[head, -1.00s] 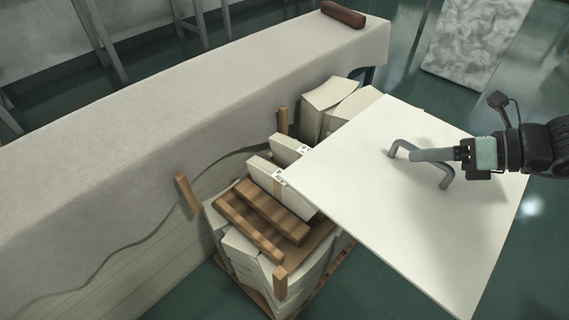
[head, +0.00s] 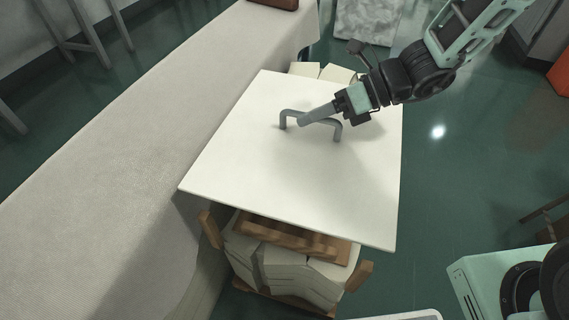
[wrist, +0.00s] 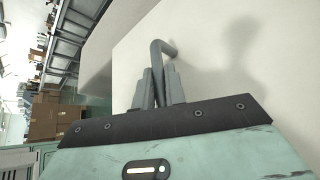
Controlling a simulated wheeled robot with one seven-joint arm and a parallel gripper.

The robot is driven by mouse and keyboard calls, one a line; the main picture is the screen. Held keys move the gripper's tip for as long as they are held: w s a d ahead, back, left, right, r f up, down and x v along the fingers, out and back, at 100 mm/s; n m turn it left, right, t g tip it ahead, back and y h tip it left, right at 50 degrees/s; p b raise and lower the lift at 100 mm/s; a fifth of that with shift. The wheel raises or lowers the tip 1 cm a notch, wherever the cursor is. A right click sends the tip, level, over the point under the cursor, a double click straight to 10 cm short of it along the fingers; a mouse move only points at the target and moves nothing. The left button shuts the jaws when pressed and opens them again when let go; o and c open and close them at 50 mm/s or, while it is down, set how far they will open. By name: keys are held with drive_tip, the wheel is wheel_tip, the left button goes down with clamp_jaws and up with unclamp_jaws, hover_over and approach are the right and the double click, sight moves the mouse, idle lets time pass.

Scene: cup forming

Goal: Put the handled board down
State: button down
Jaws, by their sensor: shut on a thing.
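The handled board (head: 300,185) is a large flat white panel with a grey bar handle (head: 334,131) on its top face. My gripper (head: 306,119) is shut on the handle, and the wrist view also shows the fingers (wrist: 158,90) closed around the grey bar (wrist: 163,48). The board lies roughly flat above the pallet stack (head: 290,270) and hides most of it. I cannot tell whether the board touches the stack beneath.
A long cloth-covered table (head: 120,160) runs along the left, with a dark brown block (head: 276,3) at its far end. Brown wooden posts (head: 210,230) rise at the pallet's corners. Open green floor (head: 460,170) lies to the right. A light green machine part (head: 480,285) is at lower right.

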wheel_tip(320, 180, down, 10)
drive_tip(key=b, duration=0.4)
drive_tip(key=shift+r, duration=0.1)
drive_tip(key=shift+f, duration=0.2)
drive_tip(key=c, duration=1.5)
unclamp_jaws()
drive_tip(key=shift+o, duration=0.2)
drive_tip(key=shift+r, duration=0.15)
